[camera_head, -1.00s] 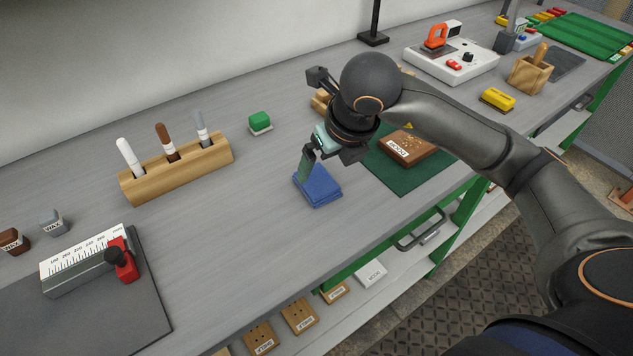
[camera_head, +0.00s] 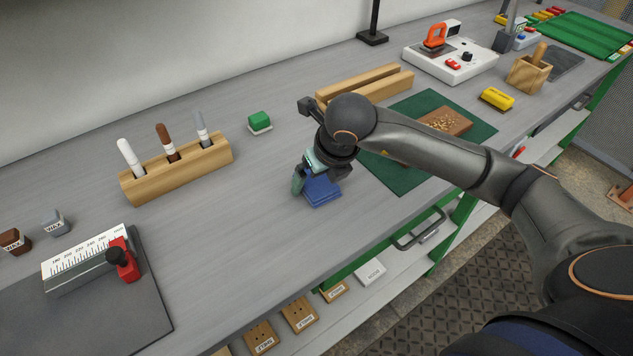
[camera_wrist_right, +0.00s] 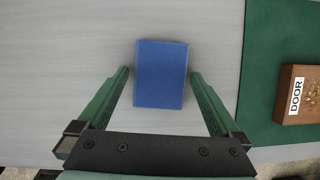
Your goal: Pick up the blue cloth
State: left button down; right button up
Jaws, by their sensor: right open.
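The blue cloth (camera_head: 323,193) is a folded, flat rectangular stack on the grey bench, left of the green mat. My right gripper (camera_head: 312,184) is low over it and partly hides it in the head view. In the right wrist view the cloth (camera_wrist_right: 161,74) lies between the tips of the two green fingers of my right gripper (camera_wrist_right: 159,74), with a gap on each side. The right gripper is open and holds nothing. My left gripper is not in view.
A brown board (camera_head: 445,121) lies on the green mat (camera_head: 402,178) to the right. A wooden pen holder (camera_head: 178,170) and a green block (camera_head: 259,119) stand to the left. A slotted wooden rack (camera_head: 365,83) is behind. The bench left of the cloth is clear.

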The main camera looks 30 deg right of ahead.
aim_at(318, 182)
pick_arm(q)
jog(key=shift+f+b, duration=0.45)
pick_arm(e)
jog(key=shift+f, duration=0.25)
jog(key=shift+c, duration=0.2)
jog(key=c, duration=1.1)
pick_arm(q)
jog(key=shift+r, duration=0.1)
